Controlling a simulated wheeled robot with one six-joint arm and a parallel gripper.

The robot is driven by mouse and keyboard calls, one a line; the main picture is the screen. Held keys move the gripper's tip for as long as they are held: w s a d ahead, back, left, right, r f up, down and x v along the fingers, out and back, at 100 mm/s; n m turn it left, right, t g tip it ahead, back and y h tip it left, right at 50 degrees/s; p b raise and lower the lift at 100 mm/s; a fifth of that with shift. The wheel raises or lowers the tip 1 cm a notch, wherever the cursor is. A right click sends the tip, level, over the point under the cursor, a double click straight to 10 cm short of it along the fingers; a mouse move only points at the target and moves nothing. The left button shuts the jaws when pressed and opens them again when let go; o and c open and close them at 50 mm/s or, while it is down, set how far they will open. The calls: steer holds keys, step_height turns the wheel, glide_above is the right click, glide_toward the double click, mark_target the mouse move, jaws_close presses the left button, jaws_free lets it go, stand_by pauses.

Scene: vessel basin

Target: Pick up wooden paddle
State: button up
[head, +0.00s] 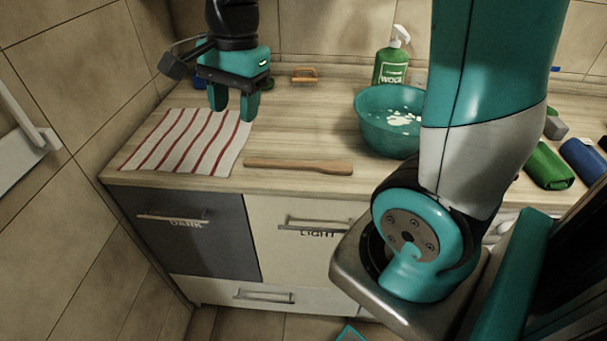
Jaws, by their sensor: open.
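A wooden paddle (298,166) lies flat on the countertop near its front edge, roughly parallel to it. My gripper (234,108) is above the red-and-white striped cloth (187,141), up and to the left of the paddle. Its teal fingers point down and are open with nothing between them. The gripper is apart from the paddle.
A teal basin (372,122) with white foam stands right of the paddle. A green spray bottle (391,66) and a brush (304,75) are at the back. Green (547,167) and blue (582,160) rolls lie far right. Drawers marked DARK and LIGHT are below the counter.

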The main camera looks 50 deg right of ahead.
steer(key=w+d+f+m+h+b, duration=0.1)
steer(key=w+d+f+m, duration=0.15)
steer(key=d+m, duration=0.4)
steer(key=w+d+f+m+b, duration=0.1)
steer(key=w+d+f+m, duration=0.15)
steer(key=d+m, duration=0.35)
steer(key=m+p, duration=0.2)
glide_above(276, 162)
steer(key=shift+g, duration=0.3)
steer(key=f, duration=1)
steer(key=shift+w+f, duration=0.2)
steer(key=shift+f, duration=0.2)
steer(key=shift+s+f+p, duration=0.15)
steer(key=shift+f+p, duration=0.1)
steer(key=shift+f, duration=1.35)
steer(key=shift+s+f+p, duration=0.1)
steer(key=shift+f+p, duration=0.15)
steer(key=shift+f, duration=1.35)
jaws_close()
